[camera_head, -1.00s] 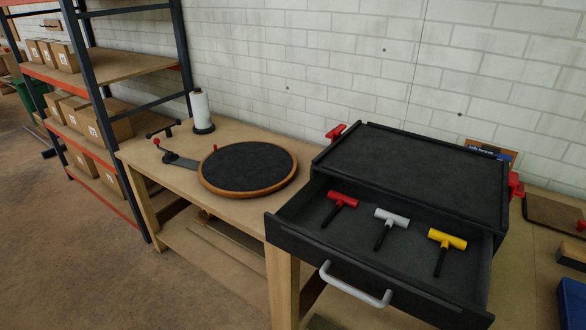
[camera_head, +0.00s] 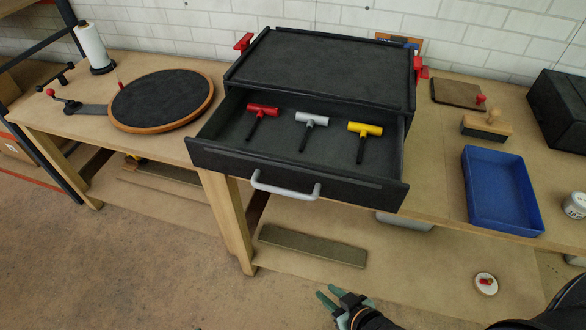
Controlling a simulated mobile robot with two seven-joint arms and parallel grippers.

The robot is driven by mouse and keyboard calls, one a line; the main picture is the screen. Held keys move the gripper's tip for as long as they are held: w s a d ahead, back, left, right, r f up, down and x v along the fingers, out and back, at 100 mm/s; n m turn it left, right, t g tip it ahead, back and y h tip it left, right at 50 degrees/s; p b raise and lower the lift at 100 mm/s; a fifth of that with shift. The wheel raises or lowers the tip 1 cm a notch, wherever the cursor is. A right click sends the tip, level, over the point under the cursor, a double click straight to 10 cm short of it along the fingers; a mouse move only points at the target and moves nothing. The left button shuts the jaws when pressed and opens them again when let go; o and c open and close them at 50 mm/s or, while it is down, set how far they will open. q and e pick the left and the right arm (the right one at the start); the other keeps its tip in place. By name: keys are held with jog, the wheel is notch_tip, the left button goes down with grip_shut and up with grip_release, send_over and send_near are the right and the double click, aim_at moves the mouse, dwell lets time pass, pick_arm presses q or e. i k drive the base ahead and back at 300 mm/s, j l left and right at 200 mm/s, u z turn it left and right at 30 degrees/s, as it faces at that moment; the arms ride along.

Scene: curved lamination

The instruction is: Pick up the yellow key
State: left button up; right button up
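The yellow key (camera_head: 364,130) lies in the open drawer (camera_head: 240,150) of a black box, at the right. It has a yellow T-shaped handle and a black shaft pointing to the front. A grey key (camera_head: 311,119) and a red key (camera_head: 262,110) lie to its left. My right gripper (camera_head: 328,298) is low at the bottom edge, in front of and below the drawer, well apart from the keys. Its greenish fingers are spread and nothing shows between them. My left gripper is not in view.
The drawer has a grey handle (camera_head: 285,190) at its front. A blue tray (camera_head: 535,222), a wooden-handled brush (camera_head: 487,126) and a black case stand to the right on the bench. A round black turntable (camera_head: 160,98) and a white roll (camera_head: 92,45) stand left.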

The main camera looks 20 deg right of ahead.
aim_at(365, 129)
jog(key=i+l+z, duration=0.1)
jog(key=l+z, duration=0.15)
jog(key=z, duration=0.15)
jog(key=i+l+z, duration=0.1)
jog(key=z, duration=0.25)
jog(key=i+l+z, duration=0.2)
jog(key=z, duration=0.2)
